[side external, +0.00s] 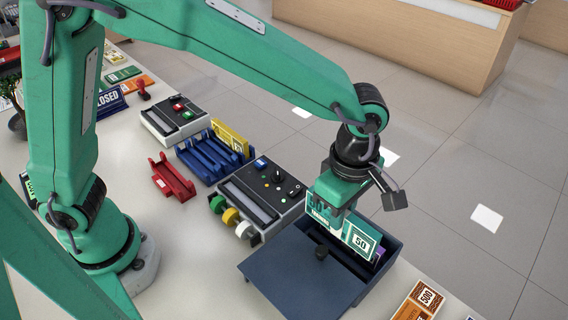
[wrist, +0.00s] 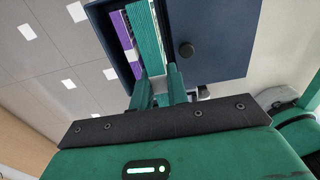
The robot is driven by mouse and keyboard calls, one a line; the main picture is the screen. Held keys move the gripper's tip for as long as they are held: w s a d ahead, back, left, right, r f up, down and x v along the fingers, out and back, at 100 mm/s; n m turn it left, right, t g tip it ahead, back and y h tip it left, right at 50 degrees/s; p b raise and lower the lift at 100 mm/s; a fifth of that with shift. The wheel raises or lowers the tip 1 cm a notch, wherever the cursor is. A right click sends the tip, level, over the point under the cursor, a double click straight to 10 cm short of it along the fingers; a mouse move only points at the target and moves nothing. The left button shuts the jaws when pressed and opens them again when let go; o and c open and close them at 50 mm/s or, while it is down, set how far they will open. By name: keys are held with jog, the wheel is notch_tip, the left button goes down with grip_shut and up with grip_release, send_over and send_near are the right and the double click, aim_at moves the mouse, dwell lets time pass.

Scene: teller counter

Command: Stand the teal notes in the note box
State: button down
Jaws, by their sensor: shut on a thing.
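My gripper (side external: 334,205) is shut on the teal notes (side external: 361,240), a bundle marked 50, and holds them upright at the note box. The dark blue note box (side external: 392,262) has its opening at the right and a flat lid (side external: 300,275) with a dark knob at the left. Purple notes (side external: 380,254) stand inside it, partly hidden behind the teal ones. In the wrist view the teal notes (wrist: 146,35) lie within the opening's outline, beside the purple notes (wrist: 121,42). The bundle's lower edge is hidden, so I cannot tell whether it touches the floor.
A grey machine (side external: 262,196) with coloured rollers stands left of the box. Blue trays (side external: 208,158), a yellow piece (side external: 230,138), a red holder (side external: 172,180) and another grey device (side external: 172,120) lie farther left. Orange and white notes (side external: 420,300) lie right of the box.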

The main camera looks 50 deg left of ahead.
aim_at(338, 233)
jog(key=shift+f, duration=1.85)
jog(key=shift+f, duration=3.6)
jog(key=c, duration=1.3)
grip_release()
jog(key=shift+s, duration=0.1)
jog(key=shift+s+r, duration=0.1)
jog(key=shift+r, duration=3.45)
